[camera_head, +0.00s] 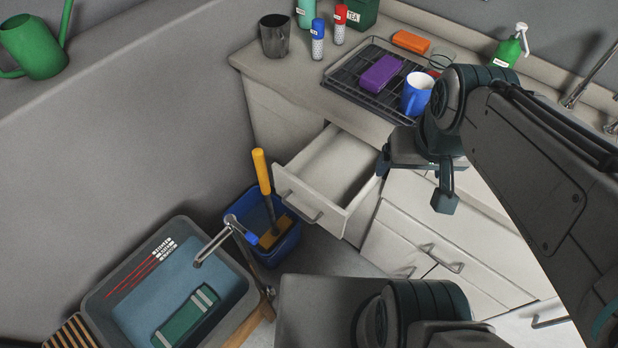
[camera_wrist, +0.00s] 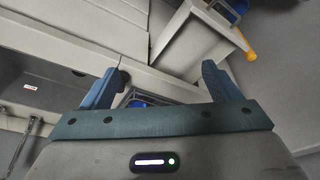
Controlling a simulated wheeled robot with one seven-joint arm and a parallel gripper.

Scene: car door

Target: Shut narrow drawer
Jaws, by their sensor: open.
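The narrow drawer (camera_head: 312,200) is pulled out of the white cabinet below the counter, and its inside looks empty. Its grey bar handle (camera_head: 300,208) is on the front panel. The drawer (camera_wrist: 195,45) also shows beyond the fingertips in the wrist view, near the right finger. My gripper (camera_head: 413,182) is open with nothing between its fingers. In the head view it is to the right of the drawer, above the cabinet fronts and near the counter edge. The fingers (camera_wrist: 160,78) show spread apart in the wrist view. I see no contact with the drawer.
A blue bin (camera_head: 270,245) with a yellow-handled brush stands on the floor in front of the drawer. The counter (camera_head: 300,80) holds a dish rack, a blue mug (camera_head: 416,95) and several bottles. Closed wider drawers (camera_head: 420,245) are at right.

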